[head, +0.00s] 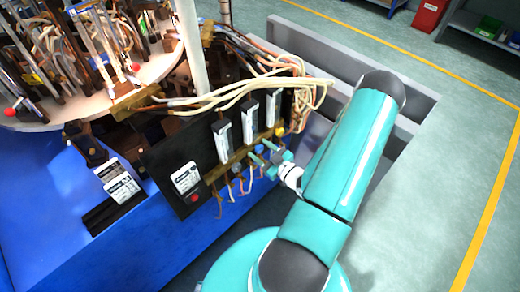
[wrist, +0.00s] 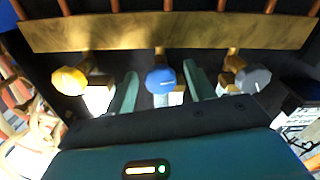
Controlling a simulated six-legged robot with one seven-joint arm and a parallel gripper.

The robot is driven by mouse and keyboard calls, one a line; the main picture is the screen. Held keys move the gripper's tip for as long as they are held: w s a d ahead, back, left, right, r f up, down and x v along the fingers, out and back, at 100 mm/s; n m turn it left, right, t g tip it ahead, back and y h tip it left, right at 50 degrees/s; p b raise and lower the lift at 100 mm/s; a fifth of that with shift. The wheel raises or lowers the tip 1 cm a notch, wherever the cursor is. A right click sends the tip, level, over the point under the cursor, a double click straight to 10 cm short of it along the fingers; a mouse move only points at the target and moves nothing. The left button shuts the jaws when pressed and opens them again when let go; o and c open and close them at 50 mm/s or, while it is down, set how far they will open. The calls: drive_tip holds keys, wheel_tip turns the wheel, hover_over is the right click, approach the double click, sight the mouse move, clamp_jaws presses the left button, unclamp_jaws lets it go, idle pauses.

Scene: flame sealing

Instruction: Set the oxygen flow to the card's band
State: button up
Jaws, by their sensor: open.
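A dark panel (head: 160,155) carries three upright flow tubes, the left tube (head: 222,136), middle tube (head: 249,121) and right tube (head: 272,106). Below them on a brass bar are a yellow knob (wrist: 70,80), a blue knob (wrist: 160,80) and a grey knob (wrist: 253,78). My gripper (head: 262,153) is open, with one finger on each side of the blue knob in the wrist view, and dark gaps show between fingers and knob.
Two more labels (head: 107,168) (head: 121,188) sit on the blue machine base (head: 45,210). Pale hoses (head: 225,97) arch over the panel top. A round table (head: 155,75) with many tubes stands at the upper left. Grey floor (head: 440,150) is clear at right.

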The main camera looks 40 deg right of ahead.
drive_tip(key=shift+w, duration=0.45)
drive_tip(key=c, duration=1)
drive_tip(key=shift+o, duration=0.2)
drive_tip(key=shift+n, duration=0.8)
drive_tip(key=o, duration=1)
drive_tip(key=shift+c, duration=0.2)
drive_tip(key=shift+s, duration=0.1)
drive_tip(key=s, duration=1.3)
drive_tip(key=shift+s+d, duration=0.2)
drive_tip(key=shift+s, duration=0.15)
